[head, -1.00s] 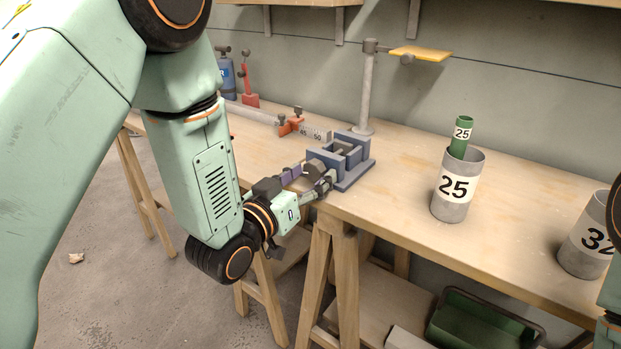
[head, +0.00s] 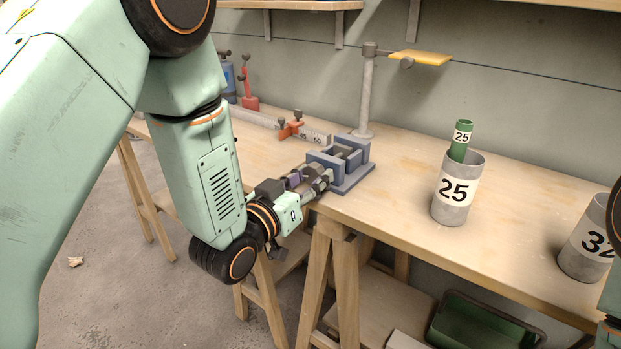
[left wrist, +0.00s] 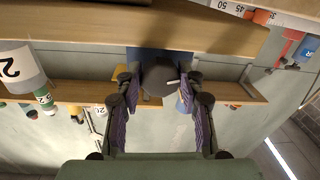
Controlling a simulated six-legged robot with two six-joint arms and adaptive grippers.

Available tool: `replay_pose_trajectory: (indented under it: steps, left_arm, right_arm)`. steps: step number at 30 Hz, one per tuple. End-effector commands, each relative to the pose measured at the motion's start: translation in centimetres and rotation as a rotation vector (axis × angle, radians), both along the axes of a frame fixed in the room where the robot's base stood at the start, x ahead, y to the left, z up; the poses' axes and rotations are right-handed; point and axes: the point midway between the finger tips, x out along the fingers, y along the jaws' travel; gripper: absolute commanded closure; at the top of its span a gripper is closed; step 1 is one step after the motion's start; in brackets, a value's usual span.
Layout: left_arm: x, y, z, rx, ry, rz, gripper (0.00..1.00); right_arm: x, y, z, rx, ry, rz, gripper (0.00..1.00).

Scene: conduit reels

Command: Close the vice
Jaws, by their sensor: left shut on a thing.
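The blue-grey vice (head: 345,163) stands at the front edge of the wooden bench in the head view. My left gripper (head: 314,180) reaches it from the left at its near side. In the left wrist view the gripper (left wrist: 159,82) has its two fingers on either side of a dark round part, which looks like the vice's handle hub (left wrist: 159,76), and is shut on it. The fingers hide most of the handle in the head view. The vice jaws stand apart with a gap between them. My right gripper is not in view.
A grey cup marked 25 (head: 457,190) holds a green tube (head: 461,140). Another grey cup (head: 586,240) stands at the far right. A post with a yellow plate (head: 420,57) rises behind the vice. The bench middle is clear.

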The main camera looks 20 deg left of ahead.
Motion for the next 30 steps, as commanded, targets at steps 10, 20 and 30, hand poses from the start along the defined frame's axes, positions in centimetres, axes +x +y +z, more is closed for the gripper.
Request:
replay_pose_trajectory:
  steps: [10,20,30]
  left_arm:
    - [-0.01,0.04,-0.06,0.115,-0.041,0.000,0.93]
    - [-0.01,0.04,-0.08,0.128,-0.046,0.000,0.60]
    - [0.00,0.05,-0.05,0.127,-0.045,0.000,0.39]
  right_arm:
    - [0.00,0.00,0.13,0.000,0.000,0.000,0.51]
    - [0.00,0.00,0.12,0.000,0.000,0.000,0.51]
    - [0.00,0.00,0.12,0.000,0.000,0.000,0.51]
